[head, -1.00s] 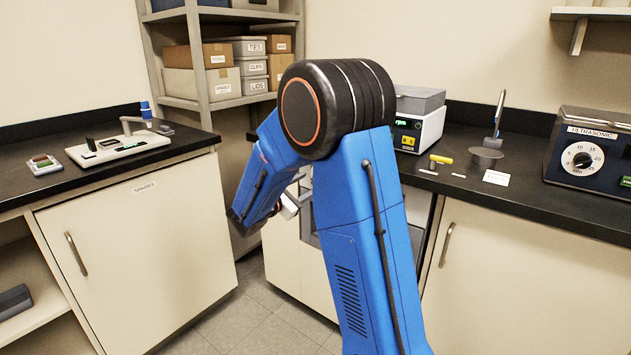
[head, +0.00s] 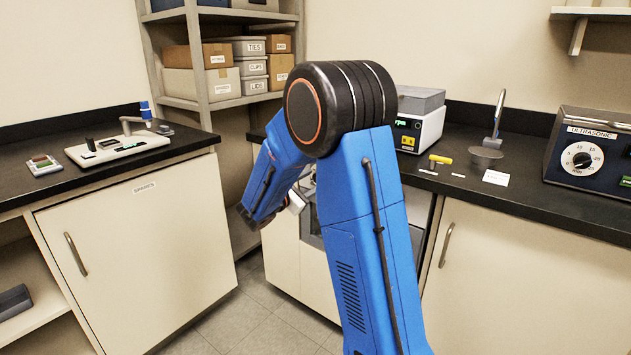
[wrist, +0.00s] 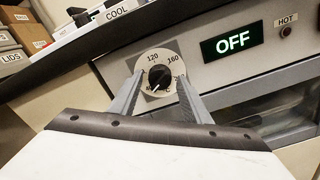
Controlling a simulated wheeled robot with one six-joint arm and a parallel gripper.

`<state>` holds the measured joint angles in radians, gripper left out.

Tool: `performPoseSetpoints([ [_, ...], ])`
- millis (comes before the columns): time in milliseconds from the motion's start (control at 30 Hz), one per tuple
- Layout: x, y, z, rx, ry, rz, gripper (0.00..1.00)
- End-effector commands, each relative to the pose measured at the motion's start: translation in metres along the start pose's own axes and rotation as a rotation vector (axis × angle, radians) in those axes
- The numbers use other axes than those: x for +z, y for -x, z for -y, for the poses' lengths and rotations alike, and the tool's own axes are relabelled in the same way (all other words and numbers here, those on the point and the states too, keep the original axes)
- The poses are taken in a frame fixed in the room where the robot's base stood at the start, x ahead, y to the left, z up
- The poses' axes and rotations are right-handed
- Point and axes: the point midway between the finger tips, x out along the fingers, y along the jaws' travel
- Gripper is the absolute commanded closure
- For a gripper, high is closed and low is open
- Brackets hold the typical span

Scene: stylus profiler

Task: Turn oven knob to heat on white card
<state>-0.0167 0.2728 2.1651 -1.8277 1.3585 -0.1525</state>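In the wrist view, the oven knob (wrist: 159,76) is a small black knob on a round white dial with 120 and 160 legible. Its pale mark appears to point to the lower left. The oven display (wrist: 232,42) reads OFF. My gripper (wrist: 161,80) is open, with one finger at each side of the dial; I cannot tell whether the tips touch the panel. The knob is hidden behind my arm in the head view. A white card (head: 496,178) lies on the right counter, its writing too small to read.
A HOT lamp (wrist: 286,30) is right of the display. A yellow-handled tool (head: 440,159), a white instrument (head: 419,125) and the ultrasonic unit (head: 589,158) stand on the right counter. A cabinet (head: 140,240) is at left. Floor (head: 264,318) shows between the cabinets.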

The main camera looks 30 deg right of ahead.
Motion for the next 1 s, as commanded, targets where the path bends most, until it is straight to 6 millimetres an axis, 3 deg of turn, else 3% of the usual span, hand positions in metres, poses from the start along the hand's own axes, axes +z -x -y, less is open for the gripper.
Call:
performPoseSetpoints([
  [33, 0.0, 0.0, 0.0, 0.0, 0.0, 0.0, 0.69],
  [167, 0.0, 0.0, 0.0001, 0.0, 0.0, 0.0, 0.97],
  [367, -0.0001, 0.0001, 0.0001, 0.0, -0.054, 0.0, 0.97],
  [1000, -0.0002, 0.0001, 0.0002, 0.0, -0.674, 0.0, 0.97],
])
